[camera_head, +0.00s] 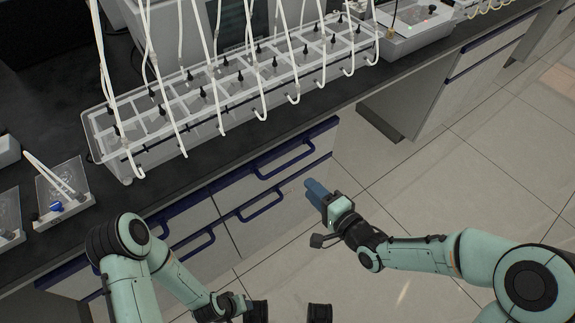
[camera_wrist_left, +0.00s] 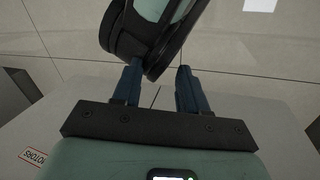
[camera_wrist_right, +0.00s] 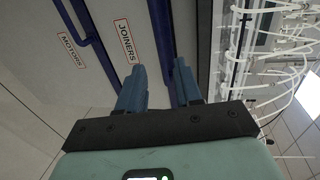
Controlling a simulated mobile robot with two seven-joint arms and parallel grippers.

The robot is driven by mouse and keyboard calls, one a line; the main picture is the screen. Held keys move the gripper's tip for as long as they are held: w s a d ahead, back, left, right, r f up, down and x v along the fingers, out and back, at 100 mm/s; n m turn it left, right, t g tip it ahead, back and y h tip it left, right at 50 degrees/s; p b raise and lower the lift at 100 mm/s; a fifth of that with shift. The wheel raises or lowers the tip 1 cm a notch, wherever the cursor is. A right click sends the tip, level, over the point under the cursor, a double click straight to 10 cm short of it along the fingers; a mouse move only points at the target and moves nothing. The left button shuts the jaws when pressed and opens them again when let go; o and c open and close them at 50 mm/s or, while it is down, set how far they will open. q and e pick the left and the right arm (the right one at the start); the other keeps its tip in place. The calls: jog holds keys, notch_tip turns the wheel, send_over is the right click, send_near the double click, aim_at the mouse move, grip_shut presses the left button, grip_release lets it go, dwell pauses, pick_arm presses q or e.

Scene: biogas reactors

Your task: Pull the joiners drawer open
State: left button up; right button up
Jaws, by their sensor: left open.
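The joiners drawer is the upper grey drawer, with a dark blue bar handle (camera_head: 285,160). It looks shut, its front flush with the cabinet. In the right wrist view its JOINERS label (camera_wrist_right: 126,41) lies beside the handle (camera_wrist_right: 159,30). My right gripper (camera_head: 316,192) is open, in front of the drawers and below right of that handle. In the right wrist view the handle lines up with the gap between its fingers (camera_wrist_right: 160,85), apparently ahead of them. My left gripper (camera_wrist_left: 157,88) is open and empty, low in the head view, away from this handle.
Below is the motors drawer with its own blue handle (camera_head: 262,205) and label (camera_wrist_right: 72,49). A tubed reactor rack (camera_head: 240,90) stands on the dark counter (camera_head: 250,140). In the left wrist view one of my arm links is close to the fingers. Tiled floor (camera_head: 440,180) is clear at right.

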aim_at(285, 165)
pick_arm(q)
jog(key=shift+t+y, duration=0.3)
jog(key=shift+t, duration=0.3)
jog(key=w+f, duration=0.1)
jog(key=w+a+b, duration=0.1)
jog(key=w+a+f+b, duration=0.1)
jog(key=shift+w+f, duration=0.35)
jog(key=shift+w, duration=0.05)
pick_arm(e)
jog(key=x, duration=1.2)
jog(key=shift+w+a+f, duration=0.2)
jog(key=shift+a, duration=0.05)
grip_shut()
